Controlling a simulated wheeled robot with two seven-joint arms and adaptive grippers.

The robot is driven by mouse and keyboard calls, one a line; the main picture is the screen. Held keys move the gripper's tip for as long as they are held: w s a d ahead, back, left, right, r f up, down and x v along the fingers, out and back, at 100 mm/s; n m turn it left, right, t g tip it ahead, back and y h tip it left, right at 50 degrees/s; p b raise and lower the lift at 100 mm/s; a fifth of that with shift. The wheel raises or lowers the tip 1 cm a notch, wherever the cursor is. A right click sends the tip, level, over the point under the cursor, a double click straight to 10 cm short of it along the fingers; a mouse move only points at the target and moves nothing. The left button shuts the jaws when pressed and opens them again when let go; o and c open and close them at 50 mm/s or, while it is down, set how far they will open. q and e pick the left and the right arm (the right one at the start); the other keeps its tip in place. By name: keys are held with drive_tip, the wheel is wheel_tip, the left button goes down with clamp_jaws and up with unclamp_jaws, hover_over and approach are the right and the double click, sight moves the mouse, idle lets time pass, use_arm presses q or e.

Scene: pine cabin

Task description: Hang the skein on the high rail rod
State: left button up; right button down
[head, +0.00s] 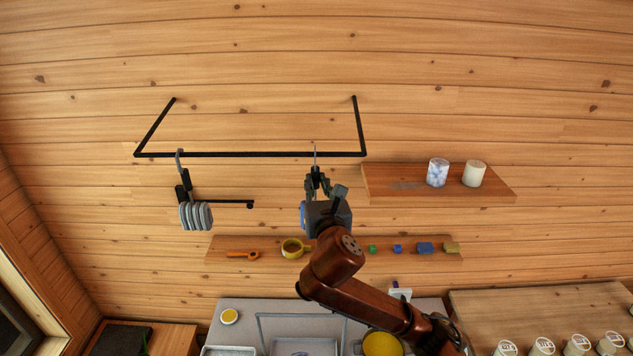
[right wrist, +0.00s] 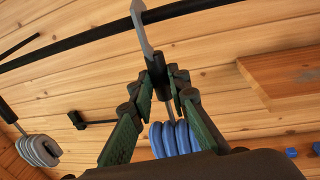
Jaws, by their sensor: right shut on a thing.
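The high rail rod (head: 250,154) is a black bar held out from the wall by two side arms. My right gripper (head: 315,185) is shut on the black grip of a hanger (right wrist: 157,72) with a pale metal hook (right wrist: 142,30) at its top. The blue skein (right wrist: 175,138) hangs below the grip, between my fingers in the right wrist view; in the head view only a sliver shows beside my wrist. The hook overlaps the rod (right wrist: 90,38) in both views; I cannot tell whether it rests over it. My left gripper is not in view.
A grey skein (head: 196,216) hangs from the rod's left end, near a black wall peg (head: 232,202). A shelf (head: 430,192) with two cups is at right. The rod between the hangers is clear.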

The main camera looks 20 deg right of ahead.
drive_tip(key=c, duration=1.8)
unclamp_jaws()
drive_tip(key=shift+o, duration=0.2)
